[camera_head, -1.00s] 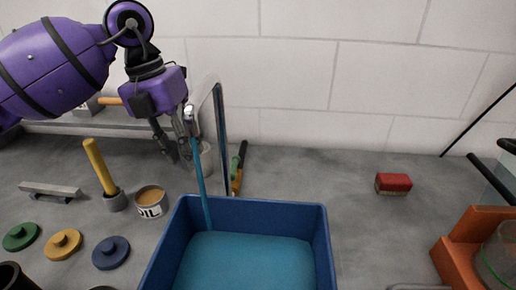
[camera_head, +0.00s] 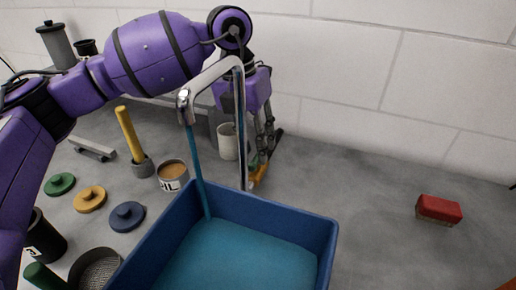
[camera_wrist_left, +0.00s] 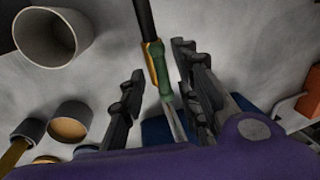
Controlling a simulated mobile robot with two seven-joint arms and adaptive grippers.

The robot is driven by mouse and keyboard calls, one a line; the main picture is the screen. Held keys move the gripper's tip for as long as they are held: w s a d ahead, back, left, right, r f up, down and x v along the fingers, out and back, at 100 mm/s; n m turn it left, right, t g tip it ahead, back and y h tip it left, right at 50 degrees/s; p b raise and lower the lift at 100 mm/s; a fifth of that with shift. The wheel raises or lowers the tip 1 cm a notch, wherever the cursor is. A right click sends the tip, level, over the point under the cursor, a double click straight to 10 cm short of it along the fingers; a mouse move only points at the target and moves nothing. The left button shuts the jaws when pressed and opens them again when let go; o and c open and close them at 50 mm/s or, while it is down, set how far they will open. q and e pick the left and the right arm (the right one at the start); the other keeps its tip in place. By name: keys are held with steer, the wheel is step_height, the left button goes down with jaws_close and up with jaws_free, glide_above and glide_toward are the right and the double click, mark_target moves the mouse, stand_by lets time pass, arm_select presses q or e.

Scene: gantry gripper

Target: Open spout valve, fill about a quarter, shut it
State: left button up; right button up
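The chrome spout (camera_head: 240,125) arches over the near bench, and a blue stream of water (camera_head: 199,165) runs from its mouth. The stream falls into the blue basin (camera_head: 285,205), where blue water (camera_head: 235,258) covers the bottom. My left gripper (camera_head: 264,145) points down behind the spout, close to the bench. In the left wrist view its fingers (camera_wrist_left: 157,62) stand apart on either side of a green, yellow and black handle-like thing (camera_wrist_left: 161,80). I cannot tell whether they touch it. No valve lever shows clearly. My right gripper is out of view.
A pale cup (camera_head: 228,142) stands close left of my left gripper. A red brush (camera_head: 439,208) lies right, with clear bench between.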

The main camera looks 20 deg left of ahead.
arm_select(q)
steer(key=shift+d+f, duration=0.25)
steer(key=shift+f, duration=0.65)
jaws_close()
